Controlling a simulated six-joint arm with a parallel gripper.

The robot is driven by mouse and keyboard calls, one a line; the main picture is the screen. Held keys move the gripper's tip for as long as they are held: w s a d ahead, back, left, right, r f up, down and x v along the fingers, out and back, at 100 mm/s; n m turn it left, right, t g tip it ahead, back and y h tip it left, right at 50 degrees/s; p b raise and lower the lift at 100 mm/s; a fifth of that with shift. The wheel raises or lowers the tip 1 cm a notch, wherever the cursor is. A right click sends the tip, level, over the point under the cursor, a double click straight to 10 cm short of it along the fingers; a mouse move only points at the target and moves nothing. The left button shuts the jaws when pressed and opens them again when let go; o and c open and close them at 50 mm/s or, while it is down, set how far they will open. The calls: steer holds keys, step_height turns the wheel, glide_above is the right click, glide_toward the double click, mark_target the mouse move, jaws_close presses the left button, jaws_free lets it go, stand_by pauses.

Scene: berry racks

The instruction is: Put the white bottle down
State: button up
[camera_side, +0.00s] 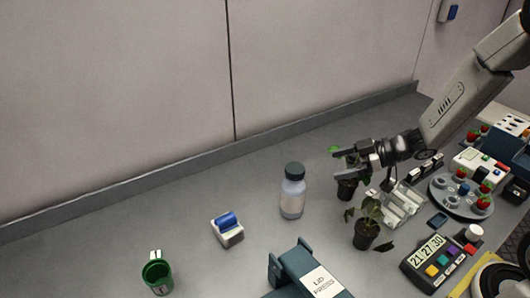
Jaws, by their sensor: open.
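The white bottle (292,199) stands upright on the grey bench, with a dark cap and a pale label on its front. My gripper (337,163) is to the right of the bottle, its jaws open and pointing left. There is a visible gap between its fingertips and the bottle, and I see nothing held in the jaws. A potted plant (346,188) is partly hidden behind and below the gripper.
A second potted plant (366,233), a lid press (309,276) and a timer (430,256) stand toward the front. Racks and a round berry tray (456,211) crowd the right. The back-left bench is clear.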

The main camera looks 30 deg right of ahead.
steer(key=s+d+f+m+g+h, duration=0.1)
steer(key=s+d+m+h, duration=0.2)
steer(key=d+m+h, duration=0.5)
steer(key=s+a+g, duration=0.1)
steer(key=s+a, duration=0.1)
steer(key=s, duration=0.1)
steer(key=s+a+m+g+h, duration=0.1)
steer(key=s+a+g, duration=0.1)
steer(key=s, duration=0.1)
steer(key=s+a+m+g+h, duration=0.1)
steer(key=s+a+g, duration=0.1)
steer(key=s+a, duration=0.1)
steer(key=shift+f, duration=0.4)
